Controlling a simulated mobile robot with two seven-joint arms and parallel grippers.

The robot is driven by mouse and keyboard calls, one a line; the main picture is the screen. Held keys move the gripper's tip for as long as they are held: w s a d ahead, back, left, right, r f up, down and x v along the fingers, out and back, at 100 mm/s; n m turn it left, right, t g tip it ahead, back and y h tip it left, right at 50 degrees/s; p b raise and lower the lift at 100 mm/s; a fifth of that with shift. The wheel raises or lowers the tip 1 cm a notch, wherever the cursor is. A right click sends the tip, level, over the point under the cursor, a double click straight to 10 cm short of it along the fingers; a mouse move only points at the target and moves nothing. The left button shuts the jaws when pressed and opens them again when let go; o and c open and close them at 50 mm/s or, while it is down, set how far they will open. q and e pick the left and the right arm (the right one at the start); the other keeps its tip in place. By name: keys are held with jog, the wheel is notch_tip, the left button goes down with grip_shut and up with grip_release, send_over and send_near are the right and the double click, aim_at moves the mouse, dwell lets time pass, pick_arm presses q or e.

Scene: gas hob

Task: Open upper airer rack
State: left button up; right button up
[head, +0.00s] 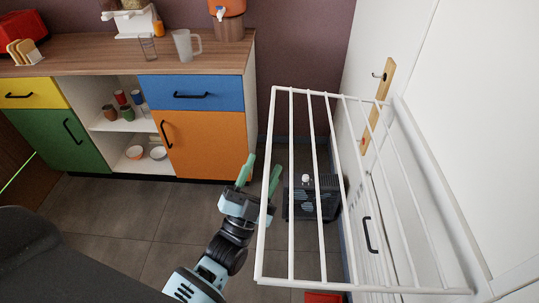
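The upper airer rack (291,240) is a white wire frame with several parallel bars on the right. It stands out from the white wall and reaches toward the middle of the view. My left gripper (263,164) is at the rack's outer left bar, its two green fingers spread apart with nothing seen held between them. My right gripper is not in view.
A wooden-topped cabinet (205,127) with coloured doors stands at the back left, with a glass jug (186,46) on top. A dark crate-like box (300,203) is on the floor behind the rack. A wooden strip with hooks (377,105) is on the wall. Grey floor (130,215) is clear left of my gripper.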

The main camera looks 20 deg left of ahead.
pick_arm(q)
jog(key=shift+s+a+f, duration=0.25)
jog(key=shift+s+a, duration=0.25)
jog(key=shift+s, duration=0.3)
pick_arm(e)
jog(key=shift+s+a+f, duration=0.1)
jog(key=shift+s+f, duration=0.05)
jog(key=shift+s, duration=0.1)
